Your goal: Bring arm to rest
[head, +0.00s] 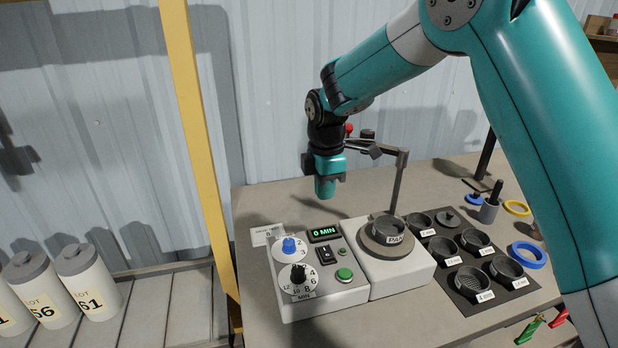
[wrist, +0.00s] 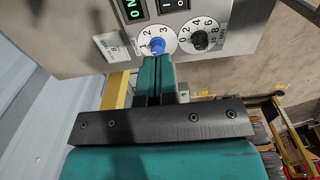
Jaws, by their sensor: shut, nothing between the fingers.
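My gripper (head: 325,192) hangs from the teal arm, fingers pointing down, above the back of the control box (head: 322,297). Its fingers are together and empty; they also show shut in the wrist view (wrist: 156,68). In the wrist view the fingertips overlap the edge of the dial with the blue knob (wrist: 157,46). In the head view the gripper stands clear above the blue knob (head: 289,245) and the box.
A sieve pan (head: 388,230) sits on the shaker beside the box, under a thin bracket post (head: 398,185). Several sieves stand on a dark mat (head: 519,291) to the right, near a blue ring (head: 528,255). A yellow post (head: 195,130) rises left of the table.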

